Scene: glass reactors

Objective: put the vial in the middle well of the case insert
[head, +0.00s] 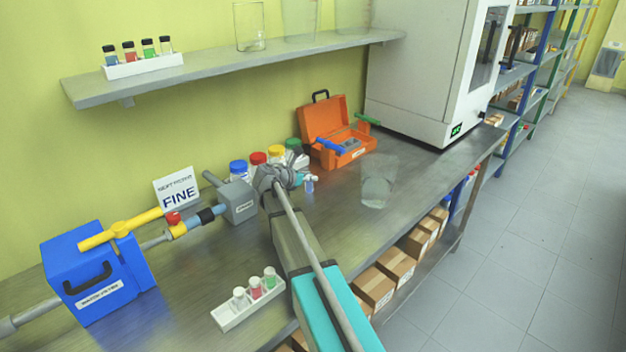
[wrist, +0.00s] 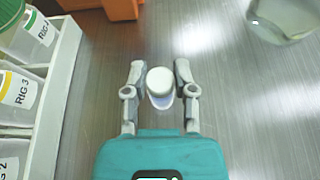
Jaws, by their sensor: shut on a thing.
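The vial (head: 309,184) is small, with a blue lower part, and stands upright at my gripper over the bench. In the wrist view its white cap (wrist: 160,80) sits between the two fingers. My gripper (wrist: 159,77) is shut on the vial; in the head view my gripper (head: 301,180) is partly hidden by my arm. I cannot tell whether the vial touches the bench. The orange case (head: 321,119) stands open beyond the gripper. Its grey insert (head: 349,145) shows small, and the wells cannot be made out. The case's edge (wrist: 106,9) shows in the wrist view.
A clear beaker (head: 378,185) stands right of my gripper. A white rack with labelled bottles (wrist: 18,90) is close on the left. A blue water filter box (head: 95,268) and a white rack of vials (head: 246,308) are nearer. A white cabinet (head: 415,70) stands behind.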

